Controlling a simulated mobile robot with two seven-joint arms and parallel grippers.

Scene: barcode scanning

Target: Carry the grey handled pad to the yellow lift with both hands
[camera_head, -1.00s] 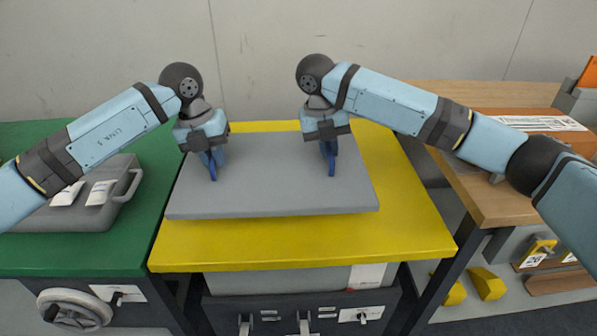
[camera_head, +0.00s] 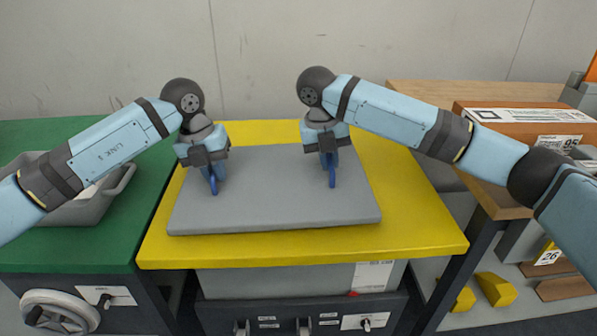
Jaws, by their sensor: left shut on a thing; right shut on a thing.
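The grey pad (camera_head: 272,190) is a flat slab over the yellow lift (camera_head: 420,225), level and within its top. I cannot tell whether it rests on the yellow top or hangs just above it. My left gripper (camera_head: 213,188) is shut at the pad's left part, pointing down. My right gripper (camera_head: 331,180) is shut at its right part, also pointing down. The pad's handles are hidden by the blue fingers.
A green table (camera_head: 60,250) with a grey case (camera_head: 95,208) adjoins on the left. A wooden table (camera_head: 420,95) with an orange-brown labelled box (camera_head: 475,120) stands right. Yellow blocks (camera_head: 496,289) lie low at the right. A plain wall is behind.

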